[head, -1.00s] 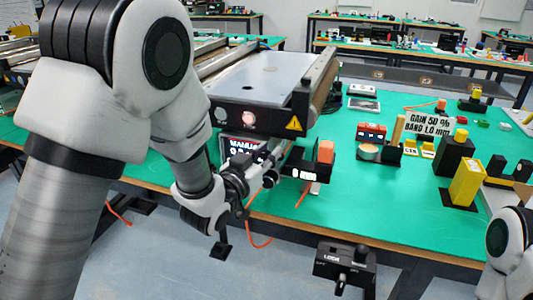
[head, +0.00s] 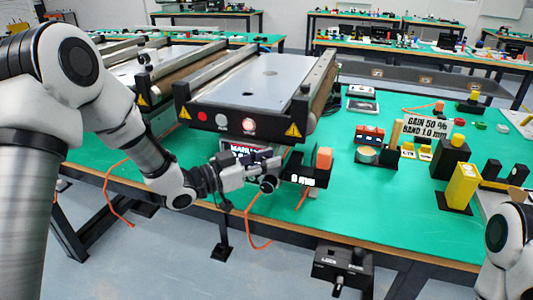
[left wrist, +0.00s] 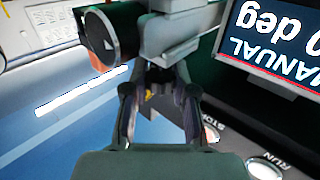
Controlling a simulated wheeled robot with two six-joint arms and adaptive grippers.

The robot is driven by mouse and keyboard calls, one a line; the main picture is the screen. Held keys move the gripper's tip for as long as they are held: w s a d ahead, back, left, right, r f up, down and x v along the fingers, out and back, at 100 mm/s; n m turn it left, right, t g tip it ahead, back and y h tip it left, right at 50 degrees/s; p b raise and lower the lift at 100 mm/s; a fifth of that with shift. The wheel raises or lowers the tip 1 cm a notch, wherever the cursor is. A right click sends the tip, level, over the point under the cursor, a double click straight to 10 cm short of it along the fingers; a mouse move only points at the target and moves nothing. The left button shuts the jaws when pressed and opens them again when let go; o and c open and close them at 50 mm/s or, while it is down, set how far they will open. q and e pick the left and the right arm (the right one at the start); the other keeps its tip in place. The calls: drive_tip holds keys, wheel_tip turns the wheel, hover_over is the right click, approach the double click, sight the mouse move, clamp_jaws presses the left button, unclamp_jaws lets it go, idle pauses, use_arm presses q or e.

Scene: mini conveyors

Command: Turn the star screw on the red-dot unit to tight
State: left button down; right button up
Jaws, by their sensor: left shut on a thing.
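The red-dot unit (head: 250,85) is the nearer mini conveyor, with a red dot (head: 202,115) on its black end panel. My left gripper (head: 272,168) is below that panel, near its right end. In the left wrist view its two fingers (left wrist: 160,90) are shut on a small part under a grey bracket (left wrist: 170,40). This part appears to be the star screw; the fingers hide most of it, so its shape does not show. A black knob with a white triangle (left wrist: 110,35) is beside the bracket. The display (left wrist: 275,35) reads "MANUAL" and "0 deg". My right gripper is out of view.
A second conveyor (head: 125,68) stands to the left. An orange block (head: 323,158) on a black holder is close to the right of my left gripper. A black LOCK box (head: 343,265) hangs at the table's front edge. Yellow and black blocks stand at right.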

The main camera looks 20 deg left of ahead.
use_arm(q)
drive_tip(key=m+g+h+p, duration=0.1)
drive_tip(key=m+g+h, duration=0.1)
drive_tip(key=g, duration=0.1)
drive_tip(key=m+g+h+p, duration=0.2)
drive_tip(key=shift+r+m+g, duration=0.15)
drive_tip(key=shift+m+g, duration=0.15)
drive_tip(key=shift+g, duration=0.1)
drive_tip(key=m+g+h, duration=0.1)
drive_tip(key=g, duration=0.1)
drive_tip(key=shift+m+g, duration=0.4)
drive_tip(key=shift+m+g+h+p, duration=0.35)
drive_tip(key=shift+m+g, duration=1.05)
drive_tip(key=shift+g, duration=0.7)
drive_tip(key=c, duration=0.9)
unclamp_jaws()
drive_tip(key=shift+a, duration=0.1)
drive_tip(key=a, duration=1.1)
drive_tip(key=shift+a, duration=0.4)
